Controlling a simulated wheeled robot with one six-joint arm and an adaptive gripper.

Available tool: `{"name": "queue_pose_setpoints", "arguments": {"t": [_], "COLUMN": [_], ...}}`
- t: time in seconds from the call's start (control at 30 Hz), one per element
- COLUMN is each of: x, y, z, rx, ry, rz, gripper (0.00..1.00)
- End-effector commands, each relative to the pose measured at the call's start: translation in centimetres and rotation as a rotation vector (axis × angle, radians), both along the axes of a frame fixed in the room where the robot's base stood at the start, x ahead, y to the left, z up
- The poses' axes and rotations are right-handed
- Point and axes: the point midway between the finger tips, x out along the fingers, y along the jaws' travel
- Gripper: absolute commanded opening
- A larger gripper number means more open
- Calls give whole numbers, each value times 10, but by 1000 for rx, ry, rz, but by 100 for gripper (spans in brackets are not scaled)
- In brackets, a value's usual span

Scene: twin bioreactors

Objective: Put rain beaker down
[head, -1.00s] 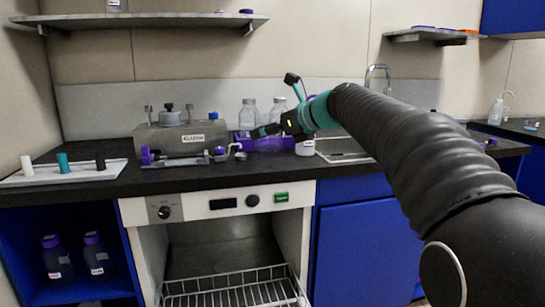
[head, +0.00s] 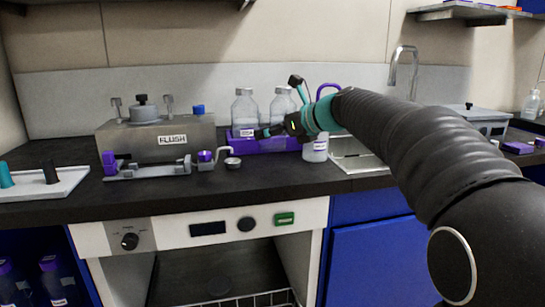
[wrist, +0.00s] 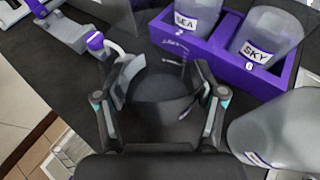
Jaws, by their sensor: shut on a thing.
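My gripper (wrist: 160,108) is shut on a clear, see-through vessel, the rain beaker (wrist: 165,85), in the wrist view. Its label is not readable, and the dark counter shows through its wall. In the head view my gripper (head: 262,132) is over the counter, in front of the purple rack (head: 290,145). The beaker is hard to make out there. From these views I cannot tell whether its base touches the counter (head: 265,180).
The rack holds clear bottles labelled SEA (wrist: 195,18) and SKY (wrist: 265,40). Another pale, labelled vessel (head: 315,150) is close on the right, also in the wrist view (wrist: 280,130). A FLUSH device (head: 155,140) and a small metal cup (head: 232,163) are left. Counter front is clear.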

Motion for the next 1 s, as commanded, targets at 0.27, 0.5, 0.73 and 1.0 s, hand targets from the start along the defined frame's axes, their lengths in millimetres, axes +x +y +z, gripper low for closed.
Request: {"name": "queue_pose_setpoints", "arguments": {"t": [0.27,0.5,0.73,1.0], "x": [0,0,0,0], "y": [0,0,0,0], "z": [-22,-52,-52,-55], "rx": [1,-1,0,0], "ry": [-1,-1,-2,-2], "rz": [-1,-1,-1,-1], "gripper": [32,32,32,94]}}
